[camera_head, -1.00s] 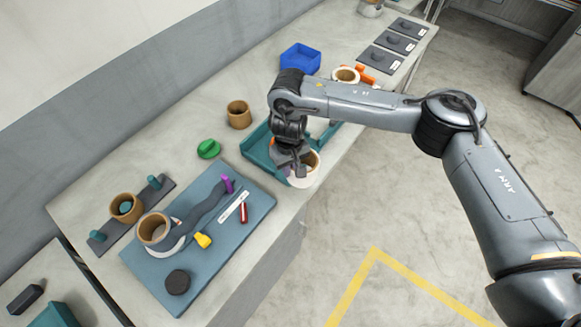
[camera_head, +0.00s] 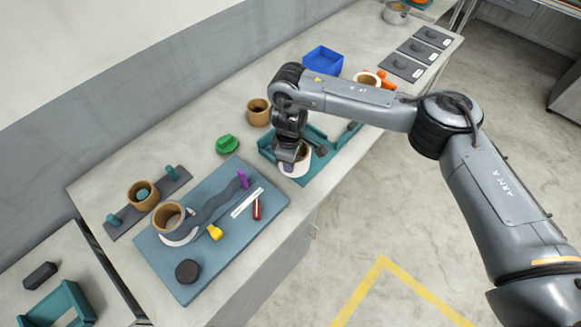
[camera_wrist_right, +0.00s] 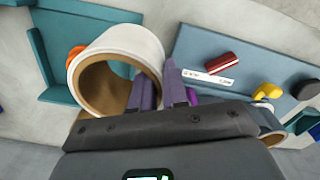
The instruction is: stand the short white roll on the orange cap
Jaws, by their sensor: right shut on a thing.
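My right gripper (camera_head: 290,160) is shut on the wall of the short white roll (camera_head: 299,172), which has a brown inside. In the right wrist view the roll (camera_wrist_right: 132,42) is tilted, with one purple fingertip inside its bore and one outside; the gripper (camera_wrist_right: 160,90) shows at its right. An orange piece (camera_wrist_right: 75,52), likely the orange cap, is partly hidden behind the roll, beside the teal tray. In the head view the roll is over the front left part of the teal tray (camera_head: 318,165), and my arm hides the cap there. My left gripper is not in view.
A blue mat (camera_head: 215,270) with a larger roll, a yellow piece, a red piece and a black disc lies left of the tray. A green piece (camera_head: 228,144), a brown roll (camera_head: 258,112) and a blue bin (camera_head: 323,60) stand behind. Another roll (camera_head: 367,78) is farther right.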

